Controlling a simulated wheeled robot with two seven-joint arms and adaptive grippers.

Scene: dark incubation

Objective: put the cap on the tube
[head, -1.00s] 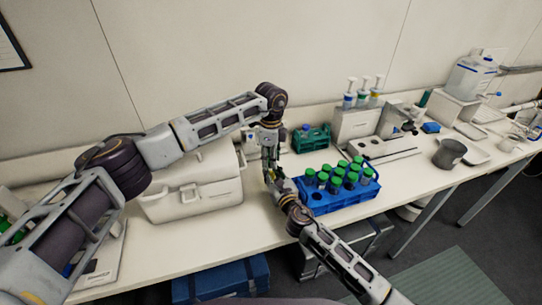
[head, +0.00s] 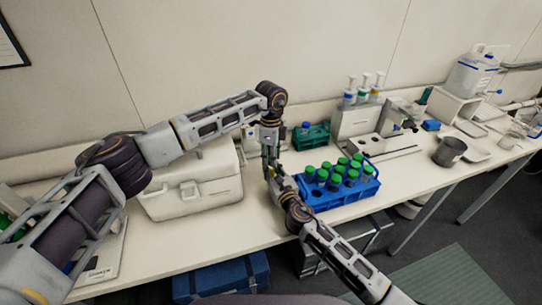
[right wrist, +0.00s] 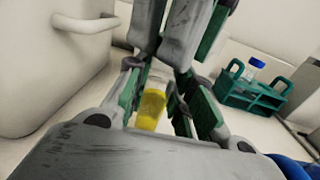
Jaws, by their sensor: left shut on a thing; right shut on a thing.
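The tube (right wrist: 151,110) holds yellow liquid and shows in the right wrist view. My right gripper (right wrist: 156,88) is shut on it, with a green-padded finger on each side. My left gripper (head: 268,158) comes down from above in the head view. Its fingers also show at the top of the right wrist view (right wrist: 172,52), right over the tube's upper end. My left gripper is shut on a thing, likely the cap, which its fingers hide. The tube's mouth is covered too, so I cannot tell whether cap and tube touch.
A blue rack (head: 345,199) with several green-capped tubes stands right of my grippers. A small teal rack (head: 318,140) with a blue-capped bottle (right wrist: 254,68) is behind. A white box (head: 190,205) stands close on the left.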

